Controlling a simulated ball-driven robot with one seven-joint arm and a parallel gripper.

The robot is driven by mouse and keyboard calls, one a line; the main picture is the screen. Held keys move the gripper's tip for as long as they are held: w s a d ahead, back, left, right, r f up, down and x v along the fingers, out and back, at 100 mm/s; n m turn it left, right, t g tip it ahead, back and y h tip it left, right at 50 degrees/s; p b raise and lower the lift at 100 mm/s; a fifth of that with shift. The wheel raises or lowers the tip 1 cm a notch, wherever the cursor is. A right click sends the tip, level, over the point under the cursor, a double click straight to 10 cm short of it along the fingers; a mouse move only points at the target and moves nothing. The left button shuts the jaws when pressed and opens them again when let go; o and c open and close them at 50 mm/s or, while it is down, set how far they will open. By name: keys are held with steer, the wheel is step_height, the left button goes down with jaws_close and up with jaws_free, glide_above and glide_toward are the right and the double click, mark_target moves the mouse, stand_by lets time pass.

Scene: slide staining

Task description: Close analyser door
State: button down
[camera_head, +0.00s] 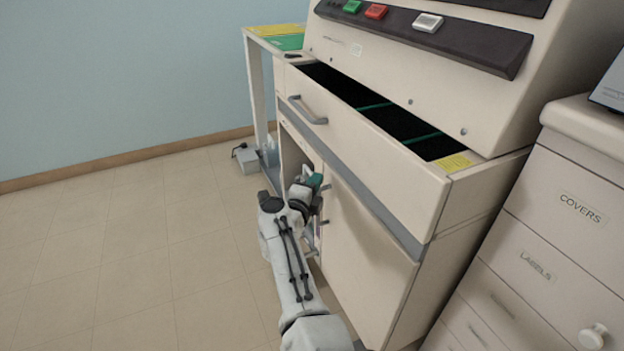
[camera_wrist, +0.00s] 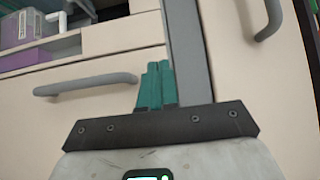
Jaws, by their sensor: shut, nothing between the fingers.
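The analyser (camera_head: 400,85) is a large cream machine with a row of coloured buttons. Its lower front has a wide panel (camera_head: 368,255) below a grey strip, and an opening (camera_head: 291,150) to the left of it. Which panel is the analyser door, I cannot tell for certain. My gripper (camera_head: 316,181) is at the lower front near this opening, with teal fingers. In the wrist view its fingers (camera_wrist: 156,85) are together and empty, beside a grey strip (camera_wrist: 187,45). A grey bar handle (camera_wrist: 85,85) is to their left, apart from them.
The upper drawer (camera_head: 365,140) stands pulled out, showing dark bays; it has a grey handle (camera_head: 307,110). In the wrist view, a purple box (camera_wrist: 27,58) sits in an open space. A labelled drawer cabinet (camera_head: 550,220) stands at the right. The floor (camera_head: 130,250) at the left is clear.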

steer(key=s+a, duration=0.3)
steer(key=a, duration=0.8)
steer(key=shift+s+b, duration=0.35)
steer(key=shift+b, duration=0.05)
